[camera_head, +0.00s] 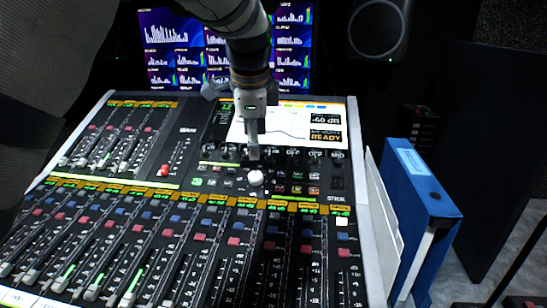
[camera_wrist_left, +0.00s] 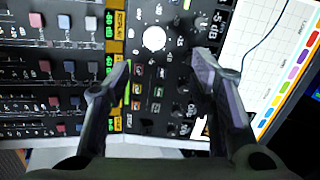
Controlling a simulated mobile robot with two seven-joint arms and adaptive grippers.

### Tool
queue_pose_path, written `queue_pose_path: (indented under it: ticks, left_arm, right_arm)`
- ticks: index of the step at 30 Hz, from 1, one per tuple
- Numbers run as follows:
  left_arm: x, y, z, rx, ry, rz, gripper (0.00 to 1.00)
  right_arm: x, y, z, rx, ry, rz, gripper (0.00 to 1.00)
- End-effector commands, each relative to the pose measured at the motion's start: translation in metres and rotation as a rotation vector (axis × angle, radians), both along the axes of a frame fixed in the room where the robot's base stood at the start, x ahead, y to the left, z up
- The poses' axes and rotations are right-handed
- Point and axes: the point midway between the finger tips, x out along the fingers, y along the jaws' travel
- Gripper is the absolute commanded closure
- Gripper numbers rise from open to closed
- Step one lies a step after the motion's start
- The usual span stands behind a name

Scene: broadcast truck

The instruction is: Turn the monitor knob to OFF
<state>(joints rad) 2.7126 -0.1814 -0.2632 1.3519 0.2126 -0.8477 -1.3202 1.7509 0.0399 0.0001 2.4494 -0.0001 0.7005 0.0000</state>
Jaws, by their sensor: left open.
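The monitor knob, a round white knob (camera_head: 255,177), stands on the mixing console (camera_head: 190,125) below its lit screen. In the left wrist view the knob (camera_wrist_left: 154,38) appears above and between the fingertips, with small markings around it that I cannot read. My left gripper (camera_head: 253,150) comes down from above, just behind the knob in the head view. In the left wrist view my left gripper (camera_wrist_left: 160,68) is open, its two dark fingers apart, with nothing between them. I see no contact with the knob. My right gripper is not in view.
Rows of faders and coloured buttons (camera_head: 165,235) fill the console's front. A lit screen (camera_head: 325,125) stands close behind the gripper. The space directly above the knob looks clear.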

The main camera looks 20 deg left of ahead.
Motion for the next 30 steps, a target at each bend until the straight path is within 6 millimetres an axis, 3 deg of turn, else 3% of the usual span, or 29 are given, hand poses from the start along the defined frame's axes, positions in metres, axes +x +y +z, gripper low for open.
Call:
queue_pose_path:
  ticks: [9,15,26,30]
  left_arm:
    - [0.024,0.011,-0.072,0.000,0.011,0.001,0.50]
    - [0.037,0.017,-0.105,0.000,0.007,0.000,0.50]
    - [0.042,0.019,-0.111,0.000,-0.001,0.001,0.50]
    - [0.041,0.019,-0.111,0.000,-0.001,0.001,0.78]
  right_arm:
    - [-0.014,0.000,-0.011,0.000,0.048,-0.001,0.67]
    - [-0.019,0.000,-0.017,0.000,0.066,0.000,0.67]
    - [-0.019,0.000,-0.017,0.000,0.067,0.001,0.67]
    - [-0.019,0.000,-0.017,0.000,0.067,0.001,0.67]
